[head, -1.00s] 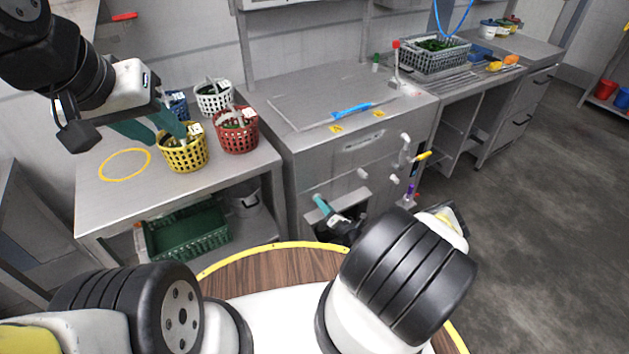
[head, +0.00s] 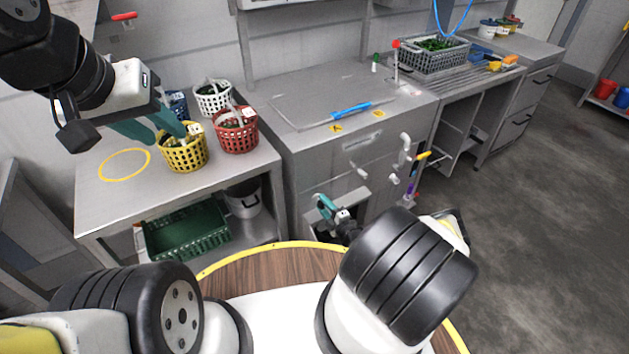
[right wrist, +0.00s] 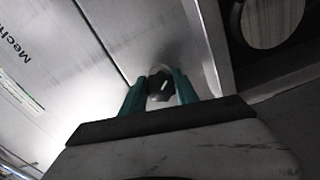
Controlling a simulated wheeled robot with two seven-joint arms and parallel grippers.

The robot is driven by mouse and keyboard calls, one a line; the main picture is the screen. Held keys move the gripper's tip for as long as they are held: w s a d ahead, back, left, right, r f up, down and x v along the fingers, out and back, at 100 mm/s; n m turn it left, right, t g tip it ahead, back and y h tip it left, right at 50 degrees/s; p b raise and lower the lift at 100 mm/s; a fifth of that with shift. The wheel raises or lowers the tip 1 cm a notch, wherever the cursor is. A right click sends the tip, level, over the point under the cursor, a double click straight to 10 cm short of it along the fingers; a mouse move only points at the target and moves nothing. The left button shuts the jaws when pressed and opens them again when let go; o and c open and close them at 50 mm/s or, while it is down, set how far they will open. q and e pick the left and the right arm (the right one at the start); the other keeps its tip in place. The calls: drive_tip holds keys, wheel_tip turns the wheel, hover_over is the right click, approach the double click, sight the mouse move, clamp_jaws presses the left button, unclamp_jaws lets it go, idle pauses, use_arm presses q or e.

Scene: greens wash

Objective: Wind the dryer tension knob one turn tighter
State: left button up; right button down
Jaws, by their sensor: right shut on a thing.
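The dryer tension knob (right wrist: 161,86) is a small dark, rounded knob on a bright metal panel in the right wrist view. My right gripper (right wrist: 160,90) has its teal fingers on both sides of it and is shut on it. In the head view this gripper (head: 325,207) is at the lower front of the steel cabinet, and the knob is hidden there. My left gripper (head: 160,128) hangs by the yellow basket with its teal fingers apart and nothing visible between them.
A yellow basket (head: 183,155), a red basket (head: 236,133) and a white basket (head: 212,97) stand on the left table (head: 110,205). A green crate (head: 187,236) is below. White pipe fittings (head: 404,150) stick out of the cabinet front (head: 335,150) right of my right gripper.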

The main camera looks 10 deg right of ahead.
drive_tip(key=shift+m, duration=0.8)
drive_tip(key=shift+f, duration=0.1)
drive_tip(key=c, duration=0.9)
unclamp_jaws()
drive_tip(key=shift+s, duration=0.1)
drive_tip(key=v, duration=0.7)
drive_tip(key=shift+s+d, duration=0.15)
drive_tip(key=shift+s, duration=0.15)
